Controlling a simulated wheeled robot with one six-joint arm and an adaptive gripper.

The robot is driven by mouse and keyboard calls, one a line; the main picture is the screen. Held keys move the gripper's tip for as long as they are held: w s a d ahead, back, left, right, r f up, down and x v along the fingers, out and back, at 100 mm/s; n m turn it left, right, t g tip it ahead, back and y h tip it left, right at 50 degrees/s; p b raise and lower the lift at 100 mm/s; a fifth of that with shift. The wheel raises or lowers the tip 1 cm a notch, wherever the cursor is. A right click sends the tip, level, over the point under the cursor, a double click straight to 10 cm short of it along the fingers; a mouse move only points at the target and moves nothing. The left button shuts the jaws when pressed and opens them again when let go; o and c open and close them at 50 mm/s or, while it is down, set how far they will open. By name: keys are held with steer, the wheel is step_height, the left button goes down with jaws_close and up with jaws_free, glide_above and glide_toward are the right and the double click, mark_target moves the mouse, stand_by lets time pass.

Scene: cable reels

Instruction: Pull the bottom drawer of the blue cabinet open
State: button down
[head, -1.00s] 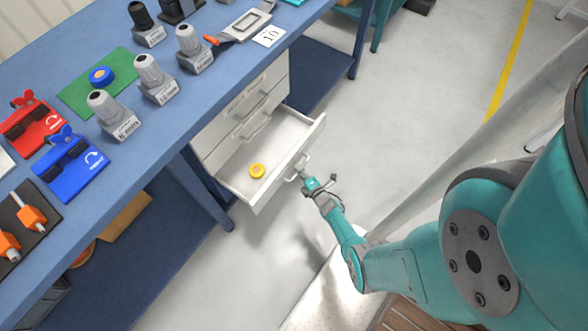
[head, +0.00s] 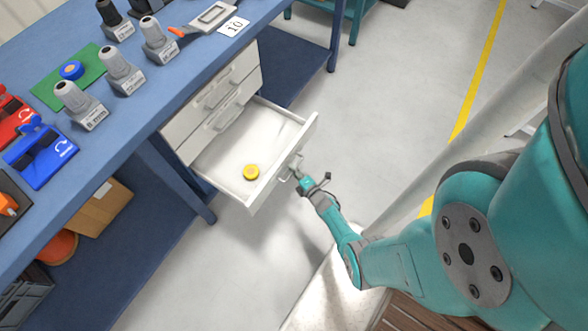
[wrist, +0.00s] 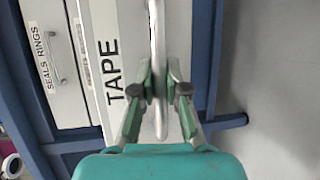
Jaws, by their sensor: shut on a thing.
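The cabinet under the blue bench has white drawer fronts. Its bottom drawer (head: 222,168) stands pulled out, and a yellow tape roll (head: 251,172) lies inside it. My gripper (head: 296,176) is at the drawer's front, at its handle. In the wrist view the open drawer's front (wrist: 118,40) carries the label "TAPE". The bar handle (wrist: 158,50) runs between the fingers of my gripper (wrist: 160,85), which are shut on it.
A bench leg (head: 180,180) stands left of the drawer. A cardboard box (head: 100,205) is on the lower shelf. The floor right of the drawer is clear.

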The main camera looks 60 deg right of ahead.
steer(key=c, duration=1.2)
jaws_free()
steer(key=v, duration=1.2)
steer(key=s+a+r+m+y, duration=0.1)
steer(key=s+a+r+m, duration=0.3)
steer(key=a+r, duration=0.4)
steer(key=s+a+r+m, duration=0.3)
steer(key=s+a+r, duration=0.1)
steer(key=a+r, duration=0.4)
steer(key=s+a+r+m+y, duration=0.1)
steer(key=s+a+r+m, duration=0.1)
steer(key=r, duration=0.6)
steer(key=s+a+r+m+y, duration=0.2)
steer(key=s+r+m, duration=0.1)
steer(key=r, duration=0.6)
steer(key=s+a+r+m+y, duration=0.1)
steer(key=s+a+r+m, duration=0.1)
steer(key=r, duration=0.6)
steer(key=shift+s+r+m+y, duration=0.15)
steer(key=shift+s+m+y, duration=0.2)
steer(key=shift+s, duration=0.35)
